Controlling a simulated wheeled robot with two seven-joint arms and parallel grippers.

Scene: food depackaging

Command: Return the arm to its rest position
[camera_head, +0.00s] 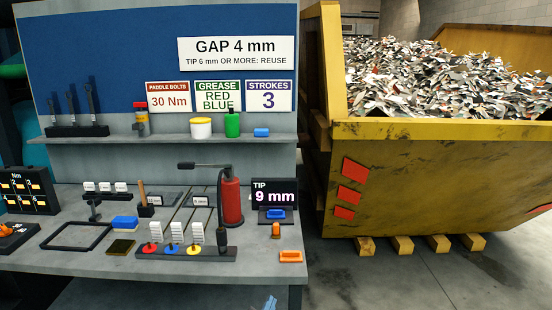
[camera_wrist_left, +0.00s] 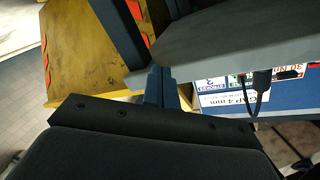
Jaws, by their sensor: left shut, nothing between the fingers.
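My left gripper (camera_head: 270,304) shows only as small pale-blue tips at the bottom edge of the head view, in front of the workbench (camera_head: 190,270) and low. It is shut and empty. The rest of my left arm is outside the head view. The right gripper is in neither view.
The bench holds a red cylinder with a lever (camera_head: 231,201), a rack with coloured discs (camera_head: 186,251), a "9 mm" display (camera_head: 274,192) and an orange block (camera_head: 291,256). A yellow skip (camera_head: 440,180) full of scraps stands right. Floor in front of it is clear.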

